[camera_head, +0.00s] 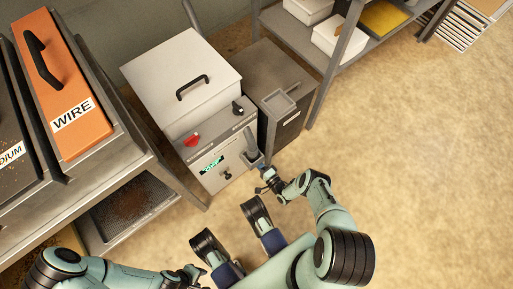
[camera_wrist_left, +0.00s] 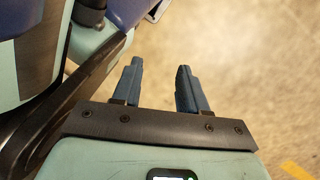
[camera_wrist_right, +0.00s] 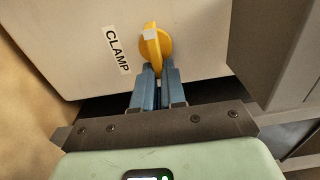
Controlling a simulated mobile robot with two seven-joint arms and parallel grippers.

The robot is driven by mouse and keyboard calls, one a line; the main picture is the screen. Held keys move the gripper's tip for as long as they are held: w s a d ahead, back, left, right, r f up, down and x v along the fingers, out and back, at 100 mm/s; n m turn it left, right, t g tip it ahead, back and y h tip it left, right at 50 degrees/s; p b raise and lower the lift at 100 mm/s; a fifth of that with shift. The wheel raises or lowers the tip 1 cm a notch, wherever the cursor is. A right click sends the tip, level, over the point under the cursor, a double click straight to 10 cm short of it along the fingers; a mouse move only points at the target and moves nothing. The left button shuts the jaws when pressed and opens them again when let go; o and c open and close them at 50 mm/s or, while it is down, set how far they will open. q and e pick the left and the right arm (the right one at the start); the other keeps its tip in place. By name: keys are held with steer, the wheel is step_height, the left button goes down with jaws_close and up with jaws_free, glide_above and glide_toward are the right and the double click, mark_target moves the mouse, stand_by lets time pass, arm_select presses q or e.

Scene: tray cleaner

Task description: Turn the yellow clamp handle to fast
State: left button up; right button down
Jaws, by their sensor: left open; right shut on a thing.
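The yellow clamp handle (camera_wrist_right: 153,44) shows in the right wrist view, on a light panel beside a CLAMP label (camera_wrist_right: 117,50). It has a round yellow base and a raised bar with a pale patch at its upper end. My right gripper (camera_wrist_right: 159,68) is shut on the lower end of the bar. In the head view my right arm reaches the side of the white machine (camera_head: 180,80), and I cannot make out the handle there. My left gripper (camera_wrist_left: 158,68) is open and empty in the left wrist view, away from the machine.
The machine's front has a red knob (camera_head: 192,140), a black knob (camera_head: 238,108) and a green display (camera_head: 212,165). A grey bin (camera_head: 285,85) stands right of it. A bench with an orange WIRE box (camera_head: 62,95) is at left. The floor at right is clear.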

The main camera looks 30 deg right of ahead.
steer(key=shift+s+a+f, duration=0.1)
steer(key=c, duration=1.2)
jaws_free()
arm_select(q)
steer(key=shift+t, duration=0.9)
steer(key=w+r+p, duration=0.1)
steer(key=w, duration=0.2)
steer(key=w+r+p, duration=0.1)
steer(key=w, duration=0.1)
steer(key=shift+d+r+p, duration=0.3)
steer(key=shift+r+p, duration=0.05)
arm_select(e)
steer(key=s+d, duration=0.1)
steer(key=s, duration=1.2)
steer(key=shift+s, duration=0.15)
steer(key=shift+d, duration=0.1)
